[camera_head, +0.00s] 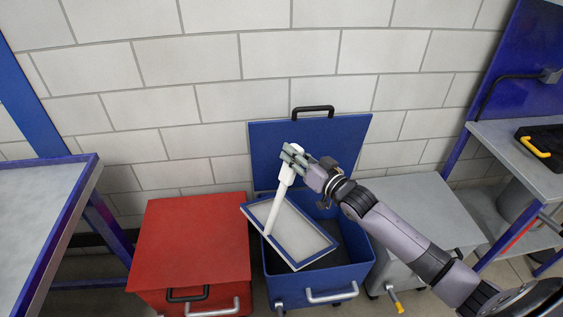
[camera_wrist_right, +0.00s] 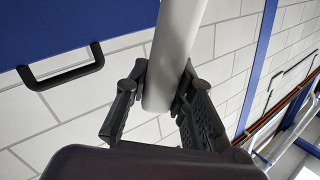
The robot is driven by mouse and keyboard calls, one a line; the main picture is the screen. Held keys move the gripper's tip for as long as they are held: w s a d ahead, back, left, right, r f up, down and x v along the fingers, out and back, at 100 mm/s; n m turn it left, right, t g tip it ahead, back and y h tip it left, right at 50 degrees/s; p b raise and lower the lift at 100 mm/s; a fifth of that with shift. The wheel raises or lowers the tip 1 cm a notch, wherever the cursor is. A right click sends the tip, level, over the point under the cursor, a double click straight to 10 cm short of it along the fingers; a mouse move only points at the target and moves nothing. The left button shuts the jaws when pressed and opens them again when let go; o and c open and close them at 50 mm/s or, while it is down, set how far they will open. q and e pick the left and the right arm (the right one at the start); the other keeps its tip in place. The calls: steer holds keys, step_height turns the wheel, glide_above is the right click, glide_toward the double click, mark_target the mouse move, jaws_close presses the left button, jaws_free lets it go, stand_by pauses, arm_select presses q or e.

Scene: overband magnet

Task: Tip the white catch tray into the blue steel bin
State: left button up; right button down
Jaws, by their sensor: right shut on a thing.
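The white catch tray (camera_head: 289,231) hangs tilted over the blue steel bin (camera_head: 330,285), its lower right corner toward the bin's front. It has a flat grey panel, a blue border and a long white handle (camera_head: 280,194) rising from it. No loose pieces show on the panel. My right gripper (camera_head: 294,160) is shut on the upper part of the handle. The handle (camera_wrist_right: 176,45) also shows between the fingers in the right wrist view. The bin's lid (camera_head: 275,143) stands open against the wall. The tray hides part of the bin's inside. My left gripper is not in view.
A red bin (camera_head: 195,240) with its lid shut stands close on the left. A grey bin (camera_head: 415,205) stands on the right, partly behind my right arm. A blue-framed table (camera_head: 40,220) is at far left, and a workbench (camera_head: 515,150) at far right.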

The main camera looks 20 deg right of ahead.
steer(key=shift+s+a+n, duration=0.1)
steer(key=shift+a+n, duration=0.2)
steer(key=shift+a, duration=0.35)
steer(key=shift+s+a, duration=0.1)
steer(key=shift+a, duration=0.25)
arm_select(q)
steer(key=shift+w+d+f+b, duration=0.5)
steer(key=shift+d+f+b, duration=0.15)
steer(key=shift+b, duration=0.05)
arm_select(e)
steer(key=s+a+n, duration=0.2)
steer(key=a+n, duration=0.2)
steer(key=a, duration=0.6)
steer(key=shift+s, duration=0.35)
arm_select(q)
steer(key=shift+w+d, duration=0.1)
arm_select(e)
steer(key=shift+s+a, duration=0.1)
steer(key=shift+a, duration=0.05)
